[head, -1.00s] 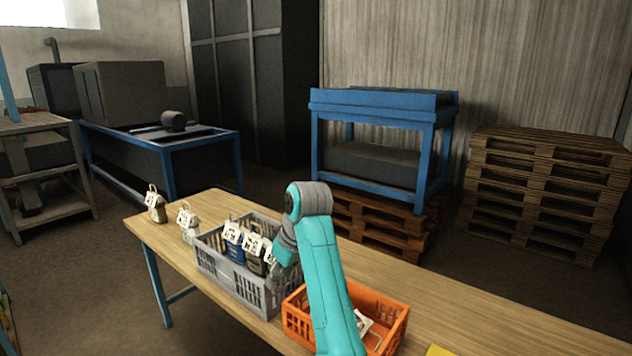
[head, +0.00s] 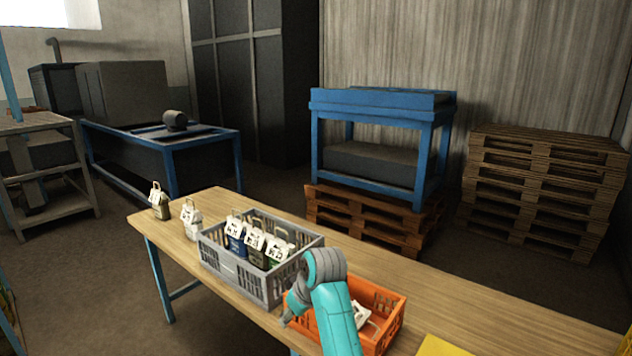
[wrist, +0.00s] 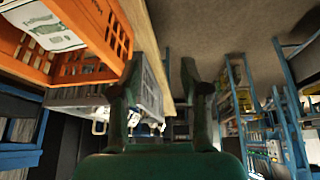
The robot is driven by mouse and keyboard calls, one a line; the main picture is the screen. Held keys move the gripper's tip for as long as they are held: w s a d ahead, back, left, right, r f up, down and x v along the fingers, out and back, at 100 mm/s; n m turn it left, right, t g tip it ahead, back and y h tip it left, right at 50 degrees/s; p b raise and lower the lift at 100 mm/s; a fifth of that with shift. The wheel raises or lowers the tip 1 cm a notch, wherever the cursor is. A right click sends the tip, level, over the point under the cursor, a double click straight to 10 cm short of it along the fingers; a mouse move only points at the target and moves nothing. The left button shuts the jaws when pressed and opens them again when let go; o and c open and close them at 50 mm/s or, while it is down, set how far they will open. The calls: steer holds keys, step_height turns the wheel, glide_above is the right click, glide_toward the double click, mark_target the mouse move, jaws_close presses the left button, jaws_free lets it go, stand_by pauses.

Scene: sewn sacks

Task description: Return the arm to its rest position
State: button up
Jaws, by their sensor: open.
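My turquoise arm (head: 333,312) is folded in front of the orange crate (head: 392,311) in the head view. My gripper (head: 287,318) shows small and dark at its left, by the table's near edge. In the wrist view my gripper (wrist: 161,62) has its two dark fingers wide apart with nothing between them. The wrist view shows the orange crate at upper left and the grey crate (wrist: 70,97) beyond it.
The grey crate (head: 268,293) holds several small sacks with white labels. Two more sacks, one dark (head: 160,205) and one pale (head: 191,223), stand on the wooden table (head: 480,305) to its left. The orange crate holds a white-labelled sack (head: 362,314). A yellow sheet (head: 440,346) lies at right.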

steer(key=s+d+f+m+t, duration=0.15)
steer(key=s+d+f, duration=0.3)
steer(key=f, duration=0.55)
steer(key=s+d+f+m+t, duration=0.15)
steer(key=s+d+f, duration=0.35)
steer(key=f, duration=0.5)
steer(key=s+d+f+m+t+h, duration=0.1)
steer(key=s+d+f, duration=0.25)
steer(key=s, duration=0.55)
steer(key=s+d+f+m+t, duration=0.1)
steer(key=s+d+f+t, duration=0.2)
steer(key=s, duration=0.6)
steer(key=s+d+r+m+t+h, duration=0.1)
steer(key=s+d+r, duration=0.15)
steer(key=s, duration=0.65)
steer(key=s+d+r+m+h, duration=0.15)
steer(key=s+d, duration=0.25)
steer(key=s, duration=0.5)
steer(key=s+d+r+m+t, duration=0.1)
steer(key=s+r+t, duration=0.1)
steer(key=s+r, duration=1.1)
step_height(320, 180, up, 2)
steer(key=shift+s+d+r+t, duration=0.2)
steer(key=shift+s+d+t, duration=0.05)
steer(key=shift+t, duration=0.15)
